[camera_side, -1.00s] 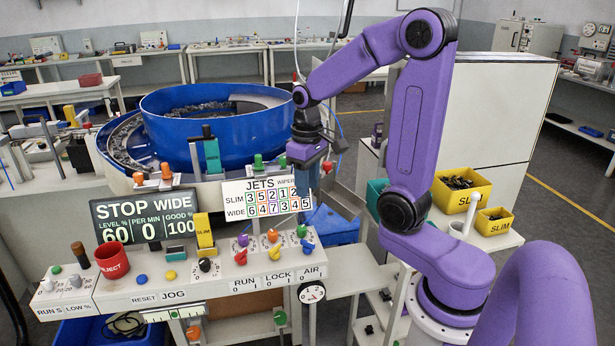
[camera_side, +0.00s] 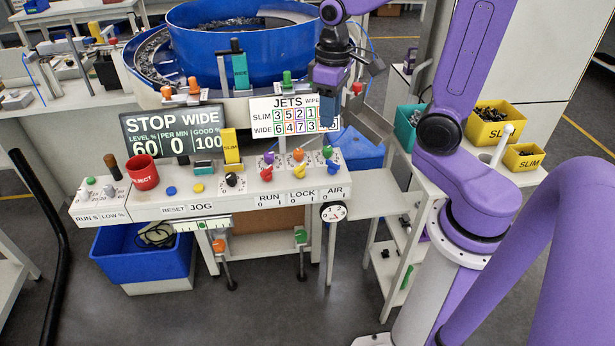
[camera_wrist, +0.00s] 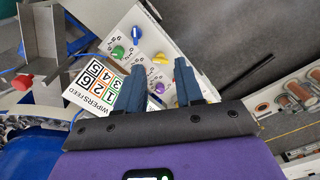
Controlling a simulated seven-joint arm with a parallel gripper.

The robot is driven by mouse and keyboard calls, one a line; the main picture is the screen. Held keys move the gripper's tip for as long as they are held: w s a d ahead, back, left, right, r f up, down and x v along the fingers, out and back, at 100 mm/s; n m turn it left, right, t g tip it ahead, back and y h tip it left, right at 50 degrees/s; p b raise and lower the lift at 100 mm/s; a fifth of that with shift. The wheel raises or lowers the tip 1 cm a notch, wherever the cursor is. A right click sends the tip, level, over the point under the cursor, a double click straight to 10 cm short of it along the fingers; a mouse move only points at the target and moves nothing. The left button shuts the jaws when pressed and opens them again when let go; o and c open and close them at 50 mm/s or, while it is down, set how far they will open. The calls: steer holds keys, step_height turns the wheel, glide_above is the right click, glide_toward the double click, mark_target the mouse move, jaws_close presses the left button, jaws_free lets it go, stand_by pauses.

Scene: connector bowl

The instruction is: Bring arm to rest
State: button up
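My purple arm reaches over from the right in the side view. The control panel's knobs and the WIPERSFEED card lie beyond the fingers.
The blue bowl (camera_side: 245,58) stands behind the panel (camera_side: 150,208). The display (camera_side: 172,130) reads STOP WIDE, 60, 0, 100. The JETS sign (camera_side: 290,103) stands close to the gripper. Yellow bins (camera_side: 492,138) and a teal bin (camera_side: 408,140) sit at right.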

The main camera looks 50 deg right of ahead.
steer(key=s+a+n, duration=0.4)
steer(key=s+n, duration=0.1)
steer(key=s, duration=0.3)
steer(key=s+a+f+n, duration=0.1)
steer(key=s+a+n, duration=0.3)
steer(key=s, duration=0.5)
steer(key=shift+s+a+f+n, duration=0.2)
steer(key=shift+s+a+n, duration=0.1)
steer(key=shift+a+n, duration=0.1)
